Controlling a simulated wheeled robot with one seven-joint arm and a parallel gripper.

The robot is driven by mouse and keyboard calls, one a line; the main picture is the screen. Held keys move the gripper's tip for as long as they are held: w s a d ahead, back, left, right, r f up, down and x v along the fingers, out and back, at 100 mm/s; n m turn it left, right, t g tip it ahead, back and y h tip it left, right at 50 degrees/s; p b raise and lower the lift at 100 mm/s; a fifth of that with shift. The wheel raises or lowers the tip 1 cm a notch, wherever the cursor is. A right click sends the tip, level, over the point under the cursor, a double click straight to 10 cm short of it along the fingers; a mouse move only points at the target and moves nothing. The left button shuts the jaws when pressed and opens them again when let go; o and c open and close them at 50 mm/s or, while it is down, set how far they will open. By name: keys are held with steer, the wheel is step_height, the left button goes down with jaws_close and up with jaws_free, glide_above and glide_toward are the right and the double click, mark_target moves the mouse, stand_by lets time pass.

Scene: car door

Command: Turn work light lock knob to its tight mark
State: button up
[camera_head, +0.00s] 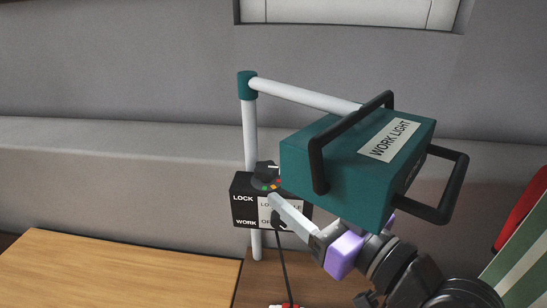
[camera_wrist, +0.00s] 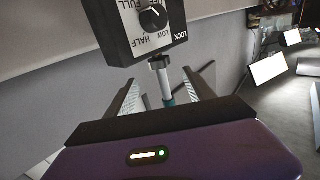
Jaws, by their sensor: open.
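The lock knob (camera_head: 265,172) is a dark knob with a pale pointer line, on top of the black lock box (camera_head: 243,211). Green, orange and red marks lie around its front; which one is the tight mark I cannot read. The teal work light (camera_head: 345,165) hangs from the pole arm just right of the knob. My gripper (camera_head: 271,199) is open, its visible finger in front of the box's upper front edge, just below the knob. In the wrist view the box (camera_wrist: 125,35) appears upside down. The knob (camera_wrist: 158,63) shows between the spread fingers (camera_wrist: 168,85); contact is not visible.
A second dial (camera_wrist: 152,19) with OFF, LOW, HALF and FULL labels is on the box's front face. The light's black handles (camera_head: 318,165) jut close above my gripper. A white upright pole (camera_head: 250,135) stands behind the box. A wooden surface (camera_head: 110,270) lies lower left.

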mark_target(274, 173)
steer(key=p+x, duration=0.1)
steer(key=x, duration=0.7)
steer(key=shift+c, duration=0.4)
jaws_close()
steer(key=shift+p, duration=0.3)
